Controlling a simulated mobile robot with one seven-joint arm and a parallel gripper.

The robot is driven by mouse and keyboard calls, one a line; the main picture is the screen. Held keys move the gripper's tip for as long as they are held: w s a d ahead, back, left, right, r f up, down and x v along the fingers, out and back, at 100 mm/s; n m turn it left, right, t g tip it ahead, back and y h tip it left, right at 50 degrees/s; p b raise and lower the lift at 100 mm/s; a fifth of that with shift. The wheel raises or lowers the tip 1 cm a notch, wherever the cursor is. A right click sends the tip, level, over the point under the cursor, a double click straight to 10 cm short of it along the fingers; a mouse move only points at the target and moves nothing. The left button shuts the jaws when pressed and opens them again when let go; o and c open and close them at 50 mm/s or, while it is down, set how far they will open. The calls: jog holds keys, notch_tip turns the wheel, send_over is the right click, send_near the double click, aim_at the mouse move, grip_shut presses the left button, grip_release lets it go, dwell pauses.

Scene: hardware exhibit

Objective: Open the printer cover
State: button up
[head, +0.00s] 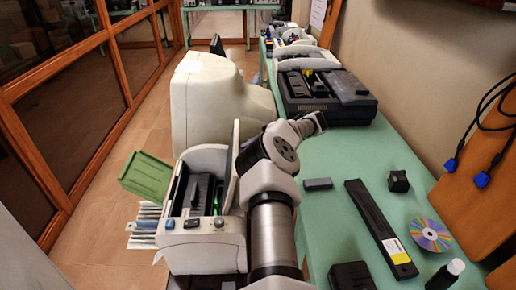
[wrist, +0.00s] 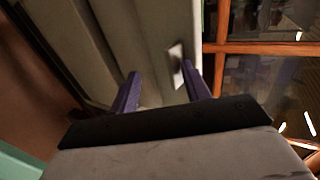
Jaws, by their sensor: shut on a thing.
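The printer (head: 205,235) stands at the front left in the head view, light grey with a dark interior in plain sight. Its cover (head: 232,165) stands raised, close to upright, on the right side of the opening, beside my arm. In the wrist view my gripper (wrist: 161,76) shows two purple fingers apart, with a pale panel between and beyond them. It is shut on the cover, though the contact itself is not clear. In the head view my arm's last links hide the fingers.
A beige monitor (head: 208,105) stands right behind the printer. A dark open machine (head: 325,95) is farther back on the green table (head: 350,160). A long black bar (head: 380,228), a disc (head: 428,235) and small black parts lie to the right. A green tray (head: 146,176) juts out left.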

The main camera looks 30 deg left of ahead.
jog(key=b+v, duration=0.3)
jog(key=v, duration=1)
jog(key=shift+w+d+r, duration=0.15)
jog(key=shift+w+d, duration=0.05)
jog(key=shift+d, duration=0.05)
